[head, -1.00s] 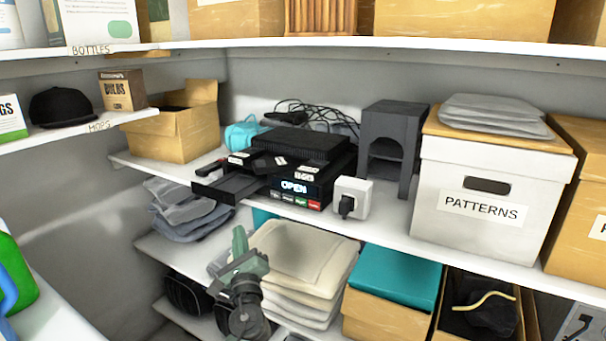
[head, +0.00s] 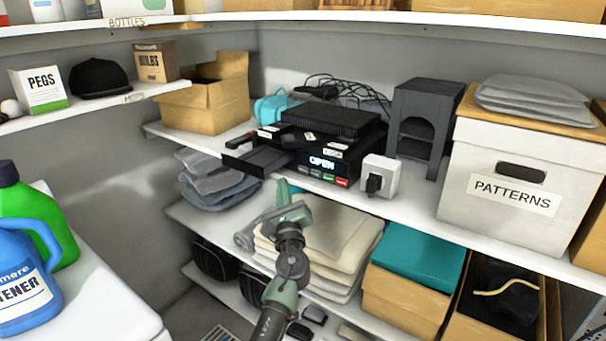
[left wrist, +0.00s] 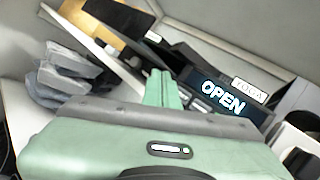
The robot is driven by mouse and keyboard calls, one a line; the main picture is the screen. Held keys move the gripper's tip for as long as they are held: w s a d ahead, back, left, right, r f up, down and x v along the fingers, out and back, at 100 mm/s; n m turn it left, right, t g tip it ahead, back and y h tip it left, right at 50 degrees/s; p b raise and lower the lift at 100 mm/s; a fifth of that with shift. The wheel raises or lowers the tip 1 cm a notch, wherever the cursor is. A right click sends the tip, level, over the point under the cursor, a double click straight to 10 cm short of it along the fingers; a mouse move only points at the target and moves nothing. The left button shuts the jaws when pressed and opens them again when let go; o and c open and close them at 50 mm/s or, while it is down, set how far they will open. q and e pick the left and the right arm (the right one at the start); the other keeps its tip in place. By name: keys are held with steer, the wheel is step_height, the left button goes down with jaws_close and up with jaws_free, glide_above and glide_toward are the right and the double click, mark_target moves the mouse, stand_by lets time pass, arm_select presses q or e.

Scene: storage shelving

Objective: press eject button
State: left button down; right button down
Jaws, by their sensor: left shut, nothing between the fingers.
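A black disc player (head: 335,145) stands on the middle shelf with its tray (head: 258,160) slid out at the front left. Its lit display (head: 321,162) reads "OPEN" and also shows in the left wrist view (left wrist: 223,98). A row of small buttons (head: 328,176) lies under the display, with a red one at the right end; their labels are too small to read. My left gripper (head: 283,188) is shut and empty, just in front of and below the player. Its green fingers (left wrist: 160,86) show left of the display in the wrist view, partly hiding the player's front.
A white box with a black knob (head: 380,176) stands right of the player. Folded cream cloths (head: 325,235) lie on the shelf below, close to my left arm. A cardboard box (head: 210,105) stands to the left, and a white "PATTERNS" box (head: 500,200) to the right.

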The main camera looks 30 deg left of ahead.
mark_target(304, 170)
arm_select(q)
steer(key=shift+w+d+b, duration=0.15)
steer(key=shift+w+b, duration=0.65)
steer(key=shift+w, duration=0.7)
steer(key=shift+w+d+b, duration=0.1)
steer(key=shift+w+b, duration=0.65)
steer(key=shift+w, duration=0.7)
steer(key=shift+w, duration=0.1)
steer(key=shift+w+b, duration=0.3)
steer(key=shift+w+b, duration=0.3)
steer(key=shift+w, duration=0.05)
steer(key=shift+s+r, duration=0.1)
steer(key=shift+s, duration=0.05)
stand_by(0.4)
steer(key=shift+s+p, duration=0.55)
steer(key=shift+s, duration=0.1)
